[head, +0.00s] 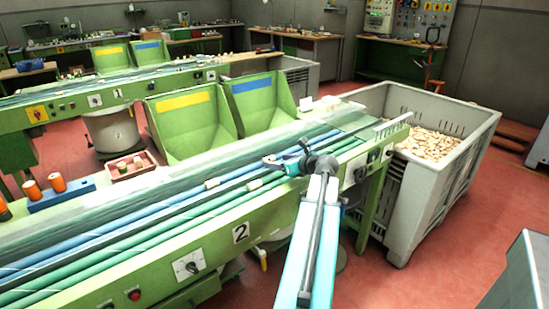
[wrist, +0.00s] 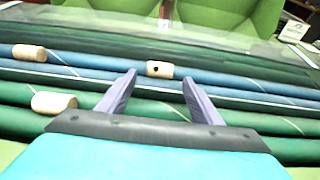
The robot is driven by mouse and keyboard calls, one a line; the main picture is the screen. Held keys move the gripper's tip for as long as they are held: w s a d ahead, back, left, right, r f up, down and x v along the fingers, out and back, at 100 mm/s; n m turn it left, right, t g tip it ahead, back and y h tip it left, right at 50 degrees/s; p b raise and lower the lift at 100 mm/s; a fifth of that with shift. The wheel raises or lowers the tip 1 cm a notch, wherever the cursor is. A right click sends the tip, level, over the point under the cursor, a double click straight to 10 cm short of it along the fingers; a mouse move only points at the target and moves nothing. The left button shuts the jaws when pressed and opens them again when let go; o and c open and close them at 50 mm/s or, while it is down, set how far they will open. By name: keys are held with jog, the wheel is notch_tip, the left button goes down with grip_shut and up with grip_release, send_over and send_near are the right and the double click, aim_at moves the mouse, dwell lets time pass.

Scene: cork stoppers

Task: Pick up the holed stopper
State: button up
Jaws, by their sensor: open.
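The holed stopper (wrist: 165,69) is a pale cork cylinder with a dark hole in its side. In the wrist view it lies on a blue belt cord, beyond and between my fingertips. My gripper (wrist: 158,77) is open and empty, its two purple-grey fingers pointing toward the stopper with a gap around it. In the head view my gripper (head: 286,160) hangs over the conveyor, and I cannot make out the holed stopper there. Two plain stoppers lie left in the wrist view, one on a blue cord (wrist: 29,52) and one on a green cord (wrist: 53,102).
The conveyor (head: 110,258) has a green frame and a clear guard (wrist: 150,27) along its far side. Green bins (head: 190,125) stand behind it. A large grey crate (head: 430,187) of stoppers stands right. A blue block (head: 60,196) with orange pieces sits left.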

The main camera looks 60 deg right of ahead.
aim_at(272, 160)
jog(key=shift+x, duration=1.9)
jog(key=shift+s, duration=0.1)
jog(key=c, duration=1.1)
